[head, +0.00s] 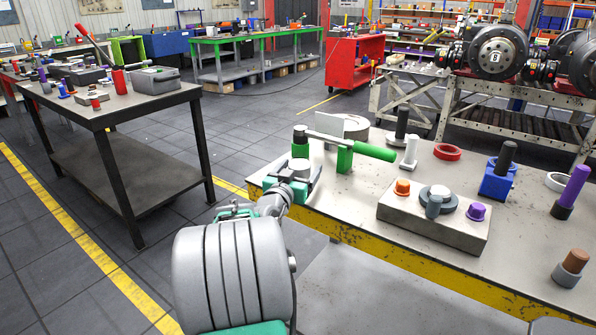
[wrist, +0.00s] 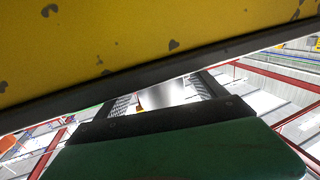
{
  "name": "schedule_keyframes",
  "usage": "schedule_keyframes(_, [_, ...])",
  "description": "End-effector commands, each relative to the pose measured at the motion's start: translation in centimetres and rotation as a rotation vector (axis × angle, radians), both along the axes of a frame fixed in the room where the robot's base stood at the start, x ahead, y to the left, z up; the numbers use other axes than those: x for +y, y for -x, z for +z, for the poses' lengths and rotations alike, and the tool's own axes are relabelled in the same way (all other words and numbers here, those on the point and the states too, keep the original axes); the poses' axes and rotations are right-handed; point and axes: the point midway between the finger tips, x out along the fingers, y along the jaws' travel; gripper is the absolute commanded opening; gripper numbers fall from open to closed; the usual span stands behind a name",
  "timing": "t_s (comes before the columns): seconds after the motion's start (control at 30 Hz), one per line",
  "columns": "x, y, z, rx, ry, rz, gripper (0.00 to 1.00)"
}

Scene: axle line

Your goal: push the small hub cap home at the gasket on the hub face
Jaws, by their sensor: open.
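A grey block (head: 420,228) on the near workbench carries a dark grey ring (head: 452,206), which looks like the gasket on the hub face. A small whitish round cap (head: 440,191) sits at the ring's middle. My gripper (head: 297,178) is open at the bench's left end, well left of the block. In the wrist view its two dark fingers (wrist: 165,97) stand apart, with a pale surface between or behind them. I see no hub cap held.
An orange peg (head: 403,187) and a purple peg (head: 477,211) flank the ring.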

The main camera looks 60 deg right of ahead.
Motion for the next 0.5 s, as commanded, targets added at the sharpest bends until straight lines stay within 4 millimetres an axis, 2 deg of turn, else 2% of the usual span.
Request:
schedule_keyframes(0.03, [-1.0, 0.0, 0.0, -0.001, -0.001, -0.003, 0.81])
schedule_keyframes(0.13, [-2.2, -0.2, 0.0, 0.000, -0.001, -0.001, 0.81])
schedule_keyframes(0.37, [-2.4, -0.3, 0.0, 0.000, -0.001, 0.002, 0.81])
schedule_keyframes(0.5, [-2.4, -0.3, 0.0, 0.000, -0.001, 0.002, 0.69])
